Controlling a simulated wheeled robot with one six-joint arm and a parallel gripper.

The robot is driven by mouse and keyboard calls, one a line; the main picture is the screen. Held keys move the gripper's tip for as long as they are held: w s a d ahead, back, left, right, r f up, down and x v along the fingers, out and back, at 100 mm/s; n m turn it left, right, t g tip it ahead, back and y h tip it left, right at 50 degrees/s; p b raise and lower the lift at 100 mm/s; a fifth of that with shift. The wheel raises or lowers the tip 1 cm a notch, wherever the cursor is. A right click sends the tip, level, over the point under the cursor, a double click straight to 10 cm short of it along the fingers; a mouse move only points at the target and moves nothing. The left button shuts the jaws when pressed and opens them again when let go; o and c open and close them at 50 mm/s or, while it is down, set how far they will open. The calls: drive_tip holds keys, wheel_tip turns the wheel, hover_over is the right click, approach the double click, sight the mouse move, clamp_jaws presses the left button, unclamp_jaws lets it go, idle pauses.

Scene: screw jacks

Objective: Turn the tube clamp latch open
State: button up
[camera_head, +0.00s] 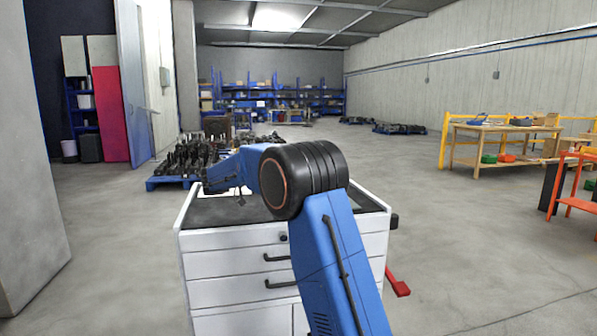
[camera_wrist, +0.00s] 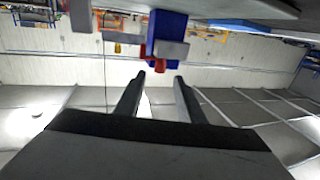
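The wrist view is upside down. My gripper (camera_wrist: 160,77) has its two dark fingers apart, with nothing visible between them. A blue block (camera_wrist: 167,27) with small red parts (camera_wrist: 151,46) and a grey bar (camera_wrist: 171,50) shows just beyond the fingertips, apart from them. It may be the tube clamp with its latch, but I cannot tell for sure. In the head view, my arm hides part of the cart top, and neither the clamp nor the latch can be made out there.
A white drawer cart (camera_head: 236,264) with a dark top stands in front of me. A red part (camera_head: 397,282) sticks out at its lower right. A loaded blue pallet (camera_head: 168,183) lies behind left. A wooden workbench (camera_head: 500,140) stands at right. The floor between is clear.

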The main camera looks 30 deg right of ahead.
drive_tip(key=shift+d, duration=2.5)
drive_tip(key=shift+c, duration=0.5)
clamp_jaws()
